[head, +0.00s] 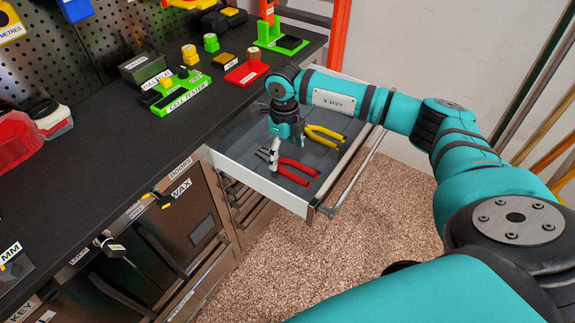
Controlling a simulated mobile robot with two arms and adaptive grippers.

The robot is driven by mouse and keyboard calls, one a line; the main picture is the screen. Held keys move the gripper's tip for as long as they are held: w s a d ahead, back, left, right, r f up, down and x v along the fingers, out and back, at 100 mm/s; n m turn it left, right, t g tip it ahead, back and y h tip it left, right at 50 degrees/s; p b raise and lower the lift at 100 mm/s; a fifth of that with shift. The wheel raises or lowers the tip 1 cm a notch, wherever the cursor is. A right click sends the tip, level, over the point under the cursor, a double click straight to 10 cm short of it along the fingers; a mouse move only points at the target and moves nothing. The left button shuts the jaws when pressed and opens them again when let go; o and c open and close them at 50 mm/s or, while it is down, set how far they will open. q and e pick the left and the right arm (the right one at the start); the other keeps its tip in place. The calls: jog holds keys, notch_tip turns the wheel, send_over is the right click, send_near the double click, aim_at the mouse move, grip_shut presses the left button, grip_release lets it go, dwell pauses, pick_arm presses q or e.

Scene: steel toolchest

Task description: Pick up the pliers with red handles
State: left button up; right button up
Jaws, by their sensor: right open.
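The pliers with red handles (297,170) lie in the front part of an open drawer (262,187). Their handles point right and their grey jaws point left. My right gripper (275,160) hangs down over the drawer, open, with its fingertips at the jaw end of the red pliers. It hides part of them, and I cannot tell whether it touches them. A second pair of pliers with yellow handles (326,137) lies behind the red pair in the same drawer. My left gripper is not in view.
The black worktop (100,140) edge runs along the drawer's left side. On it stand a green cell tester (182,100), a red block stand (246,73) and a green stand (282,41). The drawer's front with its handle (350,175) faces right. Carpet lies below.

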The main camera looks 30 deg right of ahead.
aim_at(288, 163)
jog(key=f, duration=0.3)
jog(key=d+f+p, duration=0.1)
jog(key=shift+s+f, duration=0.25)
jog(key=shift+f, duration=0.3)
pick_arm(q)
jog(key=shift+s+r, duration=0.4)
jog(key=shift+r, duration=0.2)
pick_arm(e)
jog(key=shift+w, duration=0.1)
jog(key=c, duration=1.5)
